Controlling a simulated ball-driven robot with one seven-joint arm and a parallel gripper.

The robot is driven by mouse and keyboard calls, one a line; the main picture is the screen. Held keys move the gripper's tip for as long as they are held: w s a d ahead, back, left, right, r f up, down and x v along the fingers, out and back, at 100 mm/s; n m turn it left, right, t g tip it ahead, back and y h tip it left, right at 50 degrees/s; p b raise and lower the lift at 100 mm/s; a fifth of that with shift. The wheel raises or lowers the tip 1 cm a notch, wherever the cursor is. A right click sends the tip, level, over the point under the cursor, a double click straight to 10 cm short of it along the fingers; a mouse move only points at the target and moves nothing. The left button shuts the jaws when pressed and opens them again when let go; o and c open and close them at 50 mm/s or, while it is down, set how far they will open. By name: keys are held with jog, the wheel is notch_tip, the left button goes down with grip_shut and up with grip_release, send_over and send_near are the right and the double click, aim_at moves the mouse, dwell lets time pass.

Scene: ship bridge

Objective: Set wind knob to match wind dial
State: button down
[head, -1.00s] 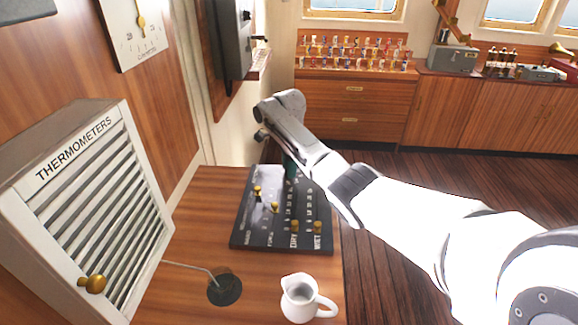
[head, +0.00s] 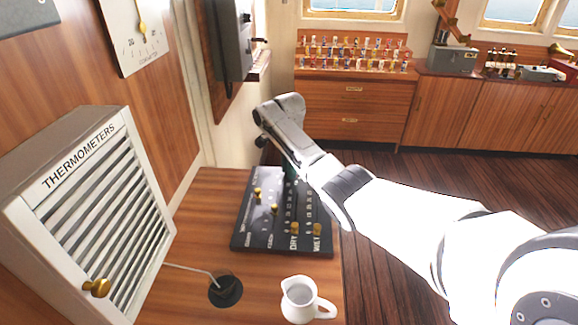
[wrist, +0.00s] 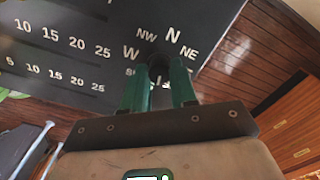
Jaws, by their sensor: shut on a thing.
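The wind knob (wrist: 157,66) is a dark round knob on the black board, ringed by white compass letters; NW, N, NE and W can be read. My gripper (wrist: 158,78) has green fingers, one on each side of the knob, and is shut on it. The fingers hide the lower letters and any pointer mark. In the head view, a green bit of my gripper (head: 290,168) shows at the far end of the black board (head: 262,241), and my arm hides the knob. I cannot make out a wind dial in either view.
Brass sliders (head: 257,193) and rows of numbers share the board. A white jug (head: 298,300) stands in front of it on the wooden desk (head: 205,190). A louvred thermometer box (head: 90,200) is at left. A clinometer (head: 140,40) hangs on the wall above.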

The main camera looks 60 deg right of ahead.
jog(key=n+p, duration=0.1)
jog(key=n, duration=0.2)
jog(key=shift+a+n, duration=0.1)
jog(key=shift+n, duration=0.2)
jog(key=n+p, duration=0.1)
jog(key=n, duration=0.3)
jog(key=shift+n, duration=0.3)
jog(key=n, duration=0.4)
jog(key=shift+n, duration=0.3)
jog(key=n, duration=0.4)
jog(key=shift+n+p, duration=0.3)
jog(key=shift+p, duration=0.1)
jog(key=n, duration=1.2)
jog(key=shift+n, duration=2.2)
